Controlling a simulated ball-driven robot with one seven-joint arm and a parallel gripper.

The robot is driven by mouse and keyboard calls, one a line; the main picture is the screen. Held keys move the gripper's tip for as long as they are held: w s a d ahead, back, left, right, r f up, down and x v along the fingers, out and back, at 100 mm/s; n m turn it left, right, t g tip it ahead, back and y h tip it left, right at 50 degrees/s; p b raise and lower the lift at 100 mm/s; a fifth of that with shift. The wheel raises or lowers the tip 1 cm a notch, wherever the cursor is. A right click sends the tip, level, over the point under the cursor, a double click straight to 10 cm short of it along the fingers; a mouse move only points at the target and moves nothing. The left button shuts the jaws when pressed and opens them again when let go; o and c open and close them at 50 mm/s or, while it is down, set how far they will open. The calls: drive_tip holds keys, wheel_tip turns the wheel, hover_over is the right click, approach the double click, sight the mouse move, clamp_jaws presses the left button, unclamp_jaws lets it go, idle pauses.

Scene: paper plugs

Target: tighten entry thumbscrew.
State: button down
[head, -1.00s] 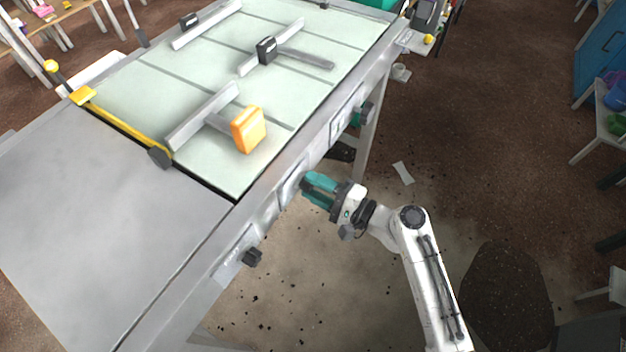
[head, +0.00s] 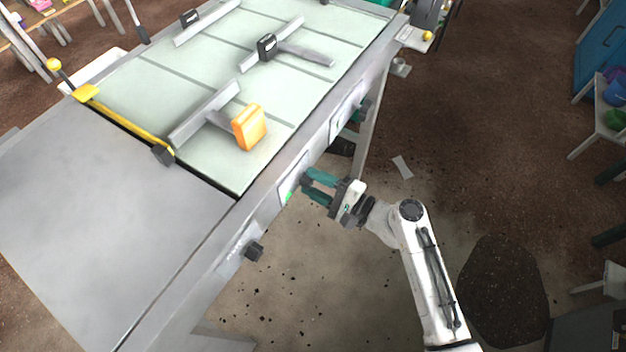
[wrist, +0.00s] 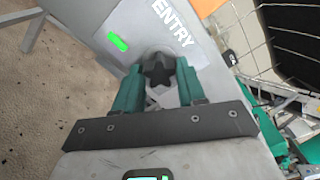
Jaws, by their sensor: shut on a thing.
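The entry thumbscrew (wrist: 158,70) is a dark, star-shaped knob on the side of the machine, next to a white plate marked ENTRY (wrist: 165,25). A small green light (wrist: 118,41) glows on the plate. My gripper (wrist: 157,80) has its green fingers on either side of the knob and is shut on it. In the head view my gripper (head: 308,184) reaches the machine's side rail from the right, and its fingers hide the knob. The plate with its green light also shows in the head view (head: 290,187).

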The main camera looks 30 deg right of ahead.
sight(312, 182)
drive_tip(key=shift+m+p, duration=1.4)
drive_tip(key=shift+m, duration=0.3)
drive_tip(key=c, duration=0.7)
unclamp_jaws()
drive_tip(key=shift+s, duration=0.1)
drive_tip(key=shift+v, duration=1.9)
drive_tip(key=shift+d, duration=0.1)
drive_tip(key=b+v, duration=0.1)
drive_tip(key=v, duration=0.9)
drive_tip(key=shift+s+d+b, duration=0.15)
drive_tip(key=shift+s+b, duration=0.15)
drive_tip(key=shift+b, duration=0.1)
